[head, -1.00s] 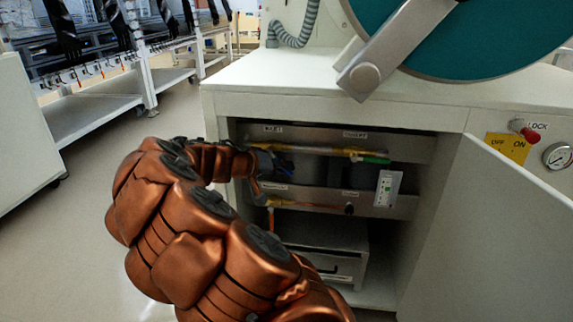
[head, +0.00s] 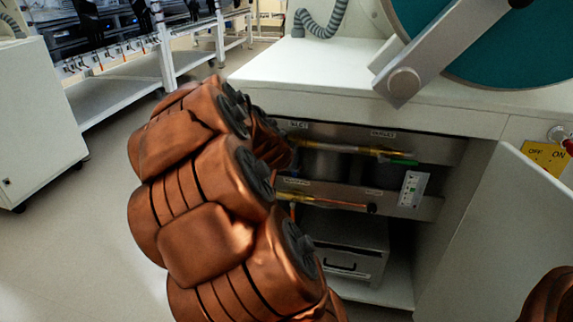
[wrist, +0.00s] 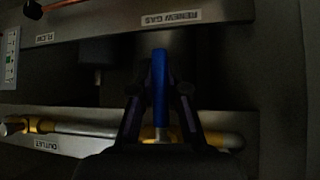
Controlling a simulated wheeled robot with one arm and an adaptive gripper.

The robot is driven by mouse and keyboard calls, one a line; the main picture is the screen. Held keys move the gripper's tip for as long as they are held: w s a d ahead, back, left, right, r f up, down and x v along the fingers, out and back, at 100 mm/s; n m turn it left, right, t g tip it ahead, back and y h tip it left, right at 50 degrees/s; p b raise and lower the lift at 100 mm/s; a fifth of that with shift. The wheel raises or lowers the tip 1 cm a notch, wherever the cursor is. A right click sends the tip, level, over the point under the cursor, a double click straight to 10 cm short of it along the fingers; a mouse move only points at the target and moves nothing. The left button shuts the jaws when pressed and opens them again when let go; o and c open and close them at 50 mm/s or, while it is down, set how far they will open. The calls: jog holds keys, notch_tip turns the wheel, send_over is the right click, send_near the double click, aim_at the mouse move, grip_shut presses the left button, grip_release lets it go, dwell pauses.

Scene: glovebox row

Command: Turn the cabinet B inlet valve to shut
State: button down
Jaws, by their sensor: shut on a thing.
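The inlet valve's blue lever (wrist: 159,65) stands between my gripper's fingers in the wrist view, which is upside down. My gripper (wrist: 159,92) is shut on the lever, with one finger on each side. The lever lies across the yellow and grey pipe (wrist: 90,129), about at right angles to it. Its foot meets the pipe between the fingers. In the head view, the pipe (head: 335,149) runs under the INLET label (head: 298,125).
A green lever (head: 404,161) sits at the pipe's right end, below the OUTLET label (head: 383,133). A lower pipe (head: 325,201) and a flow meter (head: 412,188) are in the same bay. The open cabinet door (head: 485,240) stands to the right. Floor (head: 75,240) is clear at left.

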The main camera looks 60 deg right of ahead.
jog(key=shift+w+a+t, duration=0.1)
jog(key=shift+w+t, duration=0.05)
jog(key=shift+t, duration=0.15)
jog(key=c, duration=1.2)
grip_release()
jog(key=shift+o, duration=0.2)
jog(key=v, duration=1.2)
